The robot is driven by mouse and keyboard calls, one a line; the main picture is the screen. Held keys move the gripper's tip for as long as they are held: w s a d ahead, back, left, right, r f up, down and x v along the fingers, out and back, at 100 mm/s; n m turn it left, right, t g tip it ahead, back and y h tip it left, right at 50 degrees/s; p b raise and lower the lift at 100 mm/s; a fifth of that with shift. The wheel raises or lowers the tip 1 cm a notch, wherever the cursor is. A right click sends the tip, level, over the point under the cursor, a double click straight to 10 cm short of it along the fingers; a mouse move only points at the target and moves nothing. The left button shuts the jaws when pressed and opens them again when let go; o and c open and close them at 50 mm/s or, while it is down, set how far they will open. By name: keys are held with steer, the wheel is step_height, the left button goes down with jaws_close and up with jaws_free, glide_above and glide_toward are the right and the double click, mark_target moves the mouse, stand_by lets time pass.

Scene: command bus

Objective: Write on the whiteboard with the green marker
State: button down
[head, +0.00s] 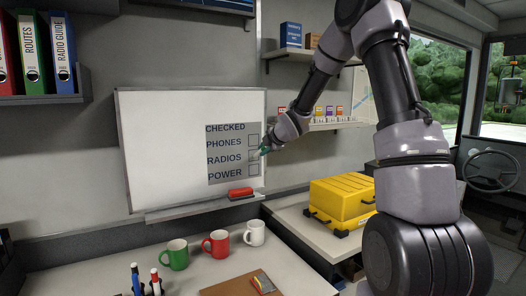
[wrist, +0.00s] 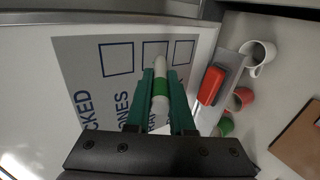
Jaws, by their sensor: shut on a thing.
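The whiteboard (head: 160,140) hangs on the wall, and its bare surface also shows in the wrist view (wrist: 25,75). A grey checklist panel (head: 212,149) on its right side reads CHECKED, PHONES, RADIOS, POWER, with a square box beside each of the last three words. No mark shows in the boxes. My gripper (head: 264,150) is at the board's right edge, near the boxes. In the wrist view its green fingers (wrist: 161,95) are shut on the green marker (wrist: 160,87), white with a green band. The marker points toward the boxes; whether its tip touches the board I cannot tell.
A red eraser (head: 240,193) lies on the board's ledge. Green (head: 174,255), red (head: 216,245) and white (head: 254,233) mugs stand on the counter below, near a brown clipboard (head: 228,290). A yellow case (head: 342,197) sits to the right. Shelves flank the board.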

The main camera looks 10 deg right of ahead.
steer(key=shift+w+d+r, duration=0.15)
steer(key=shift+d+r, duration=0.2)
steer(key=shift+r, duration=0.15)
steer(key=shift+w+d+r, duration=0.1)
steer(key=shift+d+r, duration=0.2)
steer(key=shift+r, duration=0.2)
stand_by(1.0)
steer(key=shift+d+r, duration=0.1)
steer(key=shift+r, duration=0.1)
steer(key=s+d, duration=0.2)
steer(key=s, duration=0.4)
stand_by(0.9)
steer(key=shift+s+f, duration=0.1)
steer(key=shift+f, duration=0.05)
